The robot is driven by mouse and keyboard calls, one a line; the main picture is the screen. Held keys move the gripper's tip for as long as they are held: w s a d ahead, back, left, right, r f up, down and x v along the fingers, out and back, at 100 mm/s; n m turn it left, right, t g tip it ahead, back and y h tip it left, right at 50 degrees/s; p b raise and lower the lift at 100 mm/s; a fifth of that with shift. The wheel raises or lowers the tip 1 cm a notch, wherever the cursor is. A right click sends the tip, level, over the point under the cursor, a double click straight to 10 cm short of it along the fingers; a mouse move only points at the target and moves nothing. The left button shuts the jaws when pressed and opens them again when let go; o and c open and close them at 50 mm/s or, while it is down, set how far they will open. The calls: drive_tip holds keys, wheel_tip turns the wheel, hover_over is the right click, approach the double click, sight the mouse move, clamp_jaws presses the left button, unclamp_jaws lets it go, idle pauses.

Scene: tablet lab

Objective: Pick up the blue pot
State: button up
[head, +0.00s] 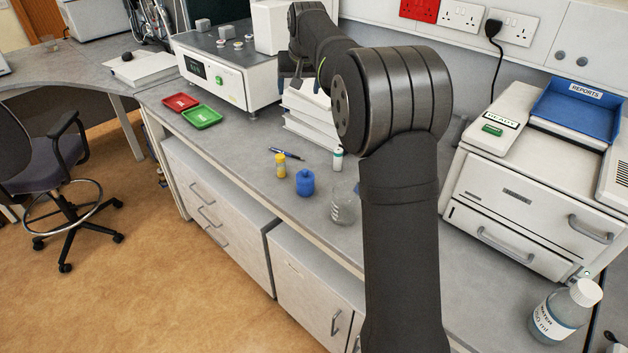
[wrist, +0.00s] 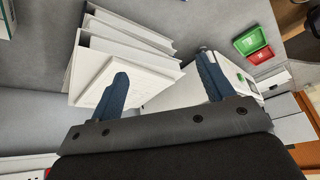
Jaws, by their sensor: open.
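The blue pot (head: 305,184) stands upright on the grey bench in the head view, a small rounded jar with a narrower top. It does not show in the wrist view. My gripper (wrist: 163,76) is open and empty in the wrist view, its two blue fingers wide apart above white binders. In the head view my gripper (head: 287,84) is small and partly hidden, at the back of the bench beside the white instrument. It is well behind the pot and apart from it.
Near the pot are a yellow vial (head: 281,166), a pen (head: 287,153), a small white bottle (head: 338,160) and a glass flask (head: 345,207). Red (head: 181,102) and green (head: 201,117) trays lie left. The bench's front edge is close to the pot.

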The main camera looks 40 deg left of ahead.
sight(305, 170)
drive_tip(key=s+d+f+n+g+h, duration=0.3)
drive_tip(key=s+d+f+n+h, duration=0.25)
drive_tip(key=s+d, duration=0.2)
drive_tip(key=shift+n+y, duration=0.25)
drive_tip(key=shift+y, duration=0.2)
drive_tip(key=f, duration=0.6)
drive_tip(key=d+f, duration=0.1)
drive_tip(key=f, duration=0.3)
drive_tip(key=shift+d+f, duration=0.15)
drive_tip(key=shift+f, duration=1.4)
drive_tip(key=shift+d+f, duration=0.15)
drive_tip(key=shift+f, duration=1.4)
drive_tip(key=c, duration=1)
